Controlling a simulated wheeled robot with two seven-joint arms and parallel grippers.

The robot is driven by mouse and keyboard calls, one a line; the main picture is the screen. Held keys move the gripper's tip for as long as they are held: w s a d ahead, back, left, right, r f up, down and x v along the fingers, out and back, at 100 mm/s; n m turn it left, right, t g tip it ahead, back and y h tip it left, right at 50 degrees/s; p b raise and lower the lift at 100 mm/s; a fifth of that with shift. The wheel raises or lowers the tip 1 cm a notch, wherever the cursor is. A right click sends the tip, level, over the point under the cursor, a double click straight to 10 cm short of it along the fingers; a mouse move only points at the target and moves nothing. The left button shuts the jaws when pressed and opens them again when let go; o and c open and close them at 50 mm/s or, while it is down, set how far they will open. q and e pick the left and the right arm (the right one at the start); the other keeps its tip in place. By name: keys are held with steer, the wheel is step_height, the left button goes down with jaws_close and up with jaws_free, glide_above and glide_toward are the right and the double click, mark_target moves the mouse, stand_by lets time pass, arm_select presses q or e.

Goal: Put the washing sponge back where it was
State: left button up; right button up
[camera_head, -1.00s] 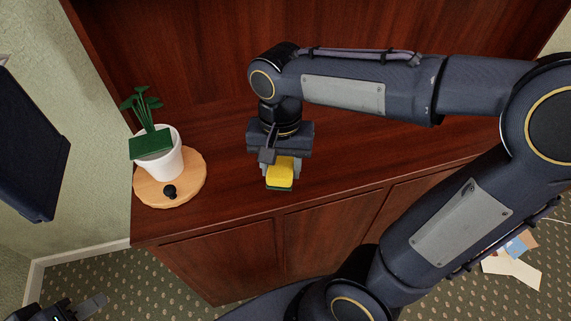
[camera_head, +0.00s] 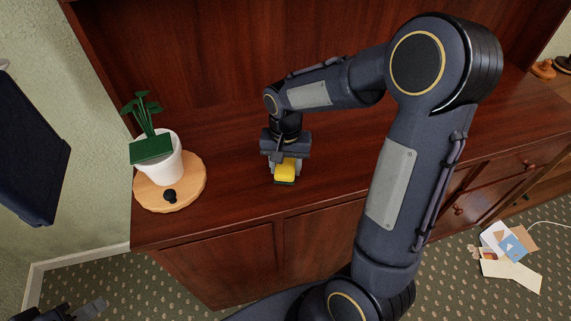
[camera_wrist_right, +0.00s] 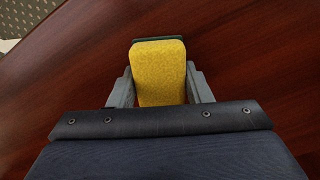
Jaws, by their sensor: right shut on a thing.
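The washing sponge (camera_head: 286,172) is yellow with a dark green layer beneath. My right gripper (camera_head: 285,168) points down and is shut on it, low over the reddish-brown wooden cabinet top (camera_head: 230,190). I cannot tell whether the sponge touches the wood. In the right wrist view the sponge (camera_wrist_right: 160,72) sits between both grey fingers of my right gripper (camera_wrist_right: 161,88), its far end reaching past the fingertips. My left gripper (camera_head: 88,309) is at the bottom left corner, away from the cabinet top; its jaw opening is unclear.
A round light wooden board (camera_head: 195,187) with a black knob (camera_head: 170,195) stands left of the sponge. A white pot (camera_head: 168,166) with a green plant is on it. Cabinet top is clear around the sponge. Papers (camera_head: 510,262) lie on the floor at right.

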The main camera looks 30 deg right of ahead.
mark_target(286, 163)
steer(key=shift+f, duration=0.1)
steer(key=shift+f, duration=0.1)
steer(key=o, duration=1)
steer(key=shift+c, duration=0.2)
step_height(286, 163, up, 12)
steer(key=s+a+n+t+y, duration=0.1)
steer(key=s+a+n+t, duration=0.1)
steer(key=s, duration=0.6)
steer(key=s+a+n+t+y, duration=0.2)
steer(key=s+n+t, duration=0.1)
steer(key=s, duration=0.6)
steer(key=shift+a+f+n+t+y+p, duration=0.2)
steer(key=shift+n+t+y+p, duration=0.1)
steer(key=shift+t+p, duration=0.15)
